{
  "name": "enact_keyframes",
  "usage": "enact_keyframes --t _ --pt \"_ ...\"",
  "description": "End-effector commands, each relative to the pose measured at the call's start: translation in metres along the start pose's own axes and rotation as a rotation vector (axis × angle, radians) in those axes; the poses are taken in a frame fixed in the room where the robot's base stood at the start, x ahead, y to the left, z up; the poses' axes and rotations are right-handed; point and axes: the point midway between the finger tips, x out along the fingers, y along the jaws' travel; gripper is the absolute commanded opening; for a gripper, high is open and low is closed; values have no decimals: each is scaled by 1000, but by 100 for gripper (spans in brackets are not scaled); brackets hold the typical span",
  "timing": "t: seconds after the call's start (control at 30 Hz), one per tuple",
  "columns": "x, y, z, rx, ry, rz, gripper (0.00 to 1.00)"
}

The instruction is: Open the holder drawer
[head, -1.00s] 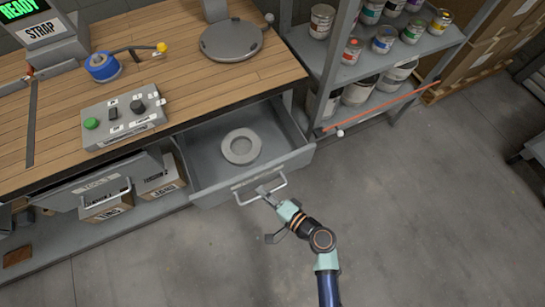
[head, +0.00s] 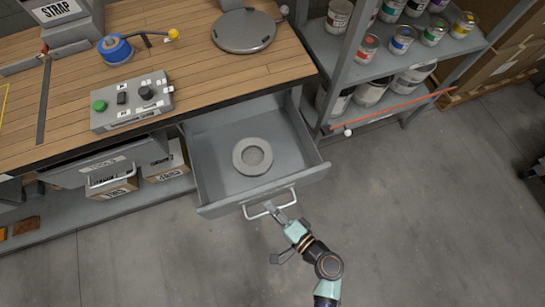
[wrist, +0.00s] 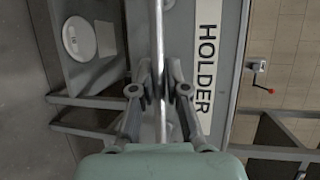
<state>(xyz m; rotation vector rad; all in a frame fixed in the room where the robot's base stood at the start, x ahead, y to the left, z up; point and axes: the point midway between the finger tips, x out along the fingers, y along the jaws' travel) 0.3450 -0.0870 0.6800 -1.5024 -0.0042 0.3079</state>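The holder drawer (head: 215,165) is pulled out from under the bench. A grey ring-shaped part (head: 252,156) lies inside it. The drawer front has a bar handle (head: 255,212). In the wrist view, the drawer front carries a white HOLDER label (wrist: 207,60), and the handle bar (wrist: 160,35) runs between the two fingers of my gripper (wrist: 161,80). The fingers are close in on both sides of the bar and look shut on it. In the head view, my gripper (head: 277,211) is at the handle, in front of the drawer.
A second drawer (head: 105,165) with a handle sits at the left under the bench, above boxes on a low shelf. A control box (head: 132,103) stands on the bench (head: 200,65). A paint can rack (head: 405,60) with an orange rod is at right. The floor in front is clear.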

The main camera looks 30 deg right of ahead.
Motion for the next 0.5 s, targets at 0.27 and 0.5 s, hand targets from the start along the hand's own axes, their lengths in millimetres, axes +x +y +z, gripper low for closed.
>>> enact_keyframes --t 0.27,0.5 --pt "0 0 0 0 0 1 37" --pt "0 1 0 0 0 1 37"
